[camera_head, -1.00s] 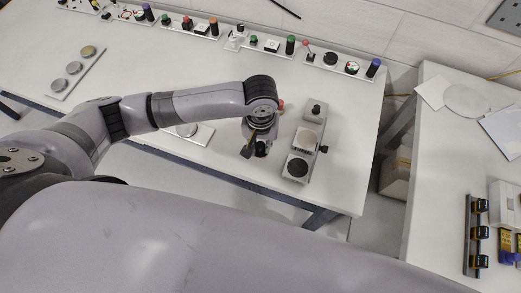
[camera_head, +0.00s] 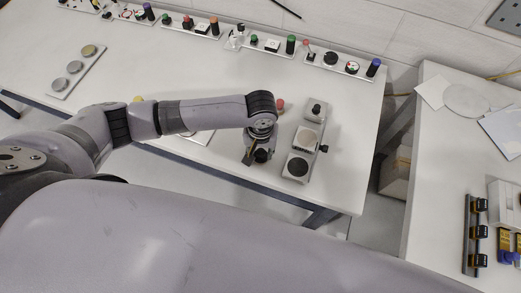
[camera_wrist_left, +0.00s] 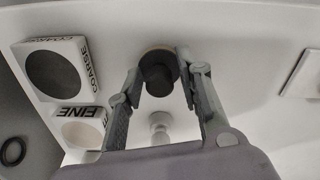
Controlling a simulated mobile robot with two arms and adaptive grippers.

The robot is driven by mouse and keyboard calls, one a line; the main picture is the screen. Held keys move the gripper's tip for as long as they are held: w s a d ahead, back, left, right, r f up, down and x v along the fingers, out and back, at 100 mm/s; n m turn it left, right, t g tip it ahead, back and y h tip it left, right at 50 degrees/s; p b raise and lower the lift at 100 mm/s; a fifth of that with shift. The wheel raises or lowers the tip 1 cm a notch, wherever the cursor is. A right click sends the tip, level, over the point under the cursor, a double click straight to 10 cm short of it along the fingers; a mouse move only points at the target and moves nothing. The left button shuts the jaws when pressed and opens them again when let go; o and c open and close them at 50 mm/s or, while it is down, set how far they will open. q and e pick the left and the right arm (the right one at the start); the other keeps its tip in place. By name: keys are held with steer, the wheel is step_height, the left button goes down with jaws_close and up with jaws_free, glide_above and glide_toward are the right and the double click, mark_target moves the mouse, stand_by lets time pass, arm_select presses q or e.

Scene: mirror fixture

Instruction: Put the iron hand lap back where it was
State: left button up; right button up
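The iron hand lap, a dark knob on a pale brown round base, shows between the fingertips in the left wrist view (camera_wrist_left: 158,75). In the head view it is a dark shape (camera_head: 262,156) under my left gripper (camera_head: 256,150), partly hidden. The fingers (camera_wrist_left: 162,80) stand at both sides of the knob and look closed on it; the contact is hard to make out. Whether its base touches the table cannot be told. To its right in the head view stands the grey fixture with a dark COARSE pad (camera_head: 297,168) and a pale FINE pad (camera_head: 306,140). My right gripper is not seen.
A red knob (camera_head: 281,104) stands behind the gripper. A plate (camera_head: 200,137) lies partly hidden under my left arm. Trays of knobs (camera_head: 345,66) line the back edge. The table's front edge is close.

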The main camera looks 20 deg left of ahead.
mark_target(261, 151)
arm_select(q)
steer(key=shift+o, duration=0.4)
steer(key=shift+r, duration=0.2)
step_height(261, 151, up, 12)
steer(key=b, duration=0.1)
stand_by(0.5)
